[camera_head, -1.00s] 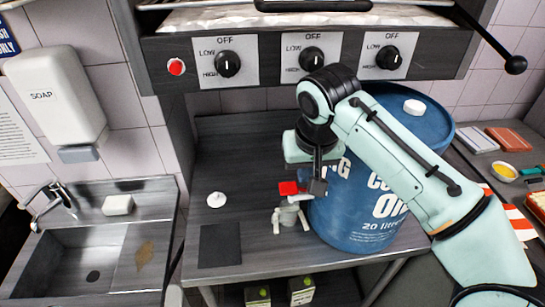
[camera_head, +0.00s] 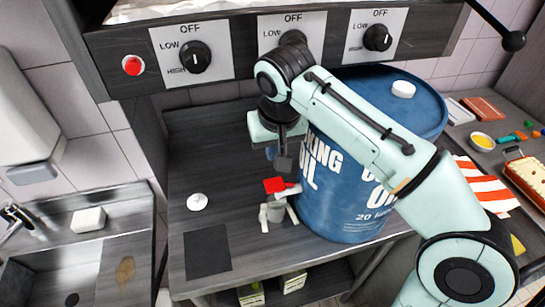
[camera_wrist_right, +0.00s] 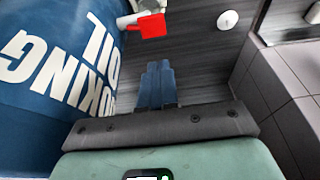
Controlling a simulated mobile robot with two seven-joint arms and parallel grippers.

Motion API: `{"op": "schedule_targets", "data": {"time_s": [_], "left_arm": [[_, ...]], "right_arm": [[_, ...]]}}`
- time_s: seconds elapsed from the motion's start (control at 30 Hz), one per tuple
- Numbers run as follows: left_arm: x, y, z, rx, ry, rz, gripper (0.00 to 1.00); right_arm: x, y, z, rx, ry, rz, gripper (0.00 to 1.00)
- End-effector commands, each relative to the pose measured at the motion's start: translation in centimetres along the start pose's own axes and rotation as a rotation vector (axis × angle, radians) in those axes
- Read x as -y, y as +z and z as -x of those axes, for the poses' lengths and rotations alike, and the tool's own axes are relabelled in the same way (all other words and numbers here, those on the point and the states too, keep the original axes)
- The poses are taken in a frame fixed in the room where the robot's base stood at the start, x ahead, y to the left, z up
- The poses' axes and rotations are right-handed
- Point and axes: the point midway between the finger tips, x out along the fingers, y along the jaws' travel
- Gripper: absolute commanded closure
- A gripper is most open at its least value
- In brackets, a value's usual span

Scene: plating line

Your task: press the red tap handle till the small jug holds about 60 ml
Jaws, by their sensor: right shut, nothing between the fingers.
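The red tap handle (camera_head: 275,185) sits on a white tap (camera_head: 288,192) at the lower side of the blue cooking oil drum (camera_head: 350,205). A small grey jug (camera_head: 277,211) stands under the tap, with white leg-like parts around it; its fill level cannot be made out. My right gripper (camera_head: 283,163) is shut and empty, just above the handle in the head view. In the right wrist view its blue fingers (camera_wrist_right: 155,85) point towards the handle (camera_wrist_right: 148,26), with a visible gap in the picture. My left gripper is not in view.
A dark square mat (camera_head: 207,250) and a small white round piece (camera_head: 197,201) lie on the counter left of the jug. A control panel with knobs (camera_head: 194,57) overhangs the back. A sink lies at left; a food tray (camera_head: 525,180) and striped cloth (camera_head: 487,187) are at right.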

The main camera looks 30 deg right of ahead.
Motion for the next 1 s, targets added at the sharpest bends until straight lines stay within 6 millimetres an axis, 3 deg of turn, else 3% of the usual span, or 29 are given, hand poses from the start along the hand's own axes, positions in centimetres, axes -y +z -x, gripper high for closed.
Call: {"op": "schedule_targets", "data": {"time_s": [0.3, 0.5, 0.7, 1.0], "left_arm": [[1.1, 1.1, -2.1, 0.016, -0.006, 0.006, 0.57], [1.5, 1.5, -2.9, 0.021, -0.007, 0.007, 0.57], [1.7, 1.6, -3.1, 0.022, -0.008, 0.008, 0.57], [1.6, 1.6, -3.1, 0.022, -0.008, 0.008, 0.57]], "right_arm": [[-0.1, 0.3, -7.2, 0.007, 0.003, 0.0, 1.0], [-0.1, 0.8, -10.4, 0.004, 0.002, 0.0, 1.0], [-0.1, 1.2, -11.9, 0.001, 0.0, 0.0, 1.0], [0.0, 1.2, -12.1, 0.001, 0.0, -0.001, 1.0]]}}
